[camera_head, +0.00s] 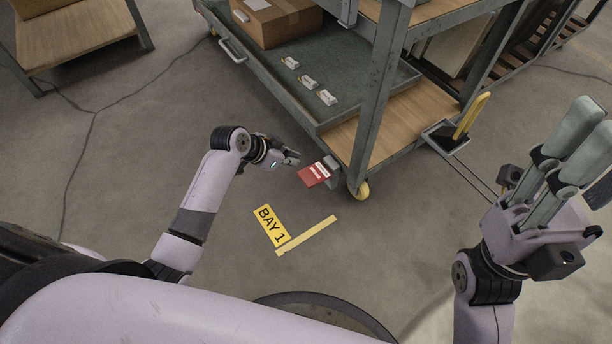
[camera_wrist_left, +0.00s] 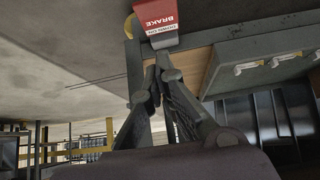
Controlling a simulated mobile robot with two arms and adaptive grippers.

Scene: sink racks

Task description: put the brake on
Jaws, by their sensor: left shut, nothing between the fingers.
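The brake is a red pedal (camera_head: 314,174) with white lettering, on a grey bracket at the cart's lower front corner, above a yellow caster (camera_head: 361,190). In the left wrist view the red pedal (camera_wrist_left: 156,16), reading BRAKE, is upside down at the top, just beyond my fingertips. My left gripper (camera_head: 293,158) is shut and empty, close to the pedal on its upper left; its fingers (camera_wrist_left: 158,62) meet at the tips. I cannot tell whether it touches the pedal. My right gripper (camera_head: 590,125) is raised at the right, far from the pedal; its finger gap is unclear.
The grey cart (camera_head: 375,95) carries a cardboard box (camera_head: 277,20) and several small white items. A yellow floor marking with a BAY 1 label (camera_head: 270,224) lies below the pedal. A yellow upright piece (camera_head: 471,116) stands right of the cart.

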